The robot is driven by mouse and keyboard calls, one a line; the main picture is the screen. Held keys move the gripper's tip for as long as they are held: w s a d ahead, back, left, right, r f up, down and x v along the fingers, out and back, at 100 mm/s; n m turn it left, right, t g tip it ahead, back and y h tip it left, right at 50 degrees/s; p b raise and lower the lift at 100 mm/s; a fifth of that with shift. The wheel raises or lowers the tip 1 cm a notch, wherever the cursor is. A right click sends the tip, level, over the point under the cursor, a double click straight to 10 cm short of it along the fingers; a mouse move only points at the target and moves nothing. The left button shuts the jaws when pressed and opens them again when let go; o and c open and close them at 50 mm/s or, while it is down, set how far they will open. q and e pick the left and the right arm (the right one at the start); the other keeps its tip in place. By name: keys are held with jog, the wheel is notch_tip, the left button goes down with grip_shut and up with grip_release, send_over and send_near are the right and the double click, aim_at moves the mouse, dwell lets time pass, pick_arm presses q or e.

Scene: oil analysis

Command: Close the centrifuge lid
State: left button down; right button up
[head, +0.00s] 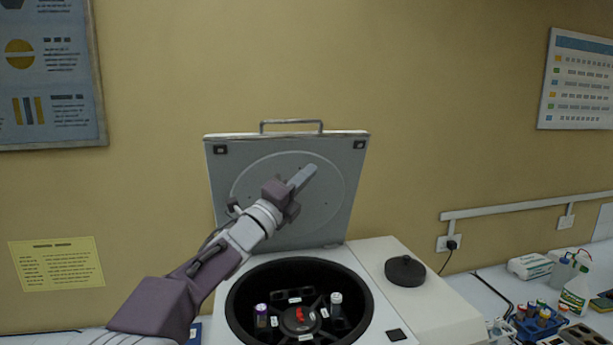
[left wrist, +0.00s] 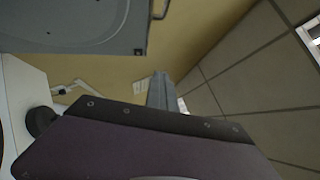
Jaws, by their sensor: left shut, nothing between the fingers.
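The centrifuge (head: 420,295) is white, with a round dark chamber in its top. Its grey lid (head: 235,165) stands open, nearly upright at the back, with a handle (head: 291,122) along the top edge. Two capped tubes (head: 262,316) (head: 336,303) stand in the rotor (head: 300,318). My left gripper (head: 311,171) is shut and empty, in front of the lid's inner face in the head view; I cannot tell if it touches. In the left wrist view the gripper fingers (left wrist: 157,90) show closed together, with the lid (left wrist: 70,22) at the upper left. My right gripper is not in view.
A black knob (head: 405,270) sits on the centrifuge's right side. To the right on the bench are a blue rack of tubes (head: 537,325), a spray bottle (head: 577,290) and a white box (head: 530,266). The wall is close behind the lid.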

pick_arm(q)
jog(key=c, duration=1.7)
grip_release()
jog(key=shift+c, duration=0.2)
jog(key=b+v, duration=0.6)
jog(key=v, duration=0.3)
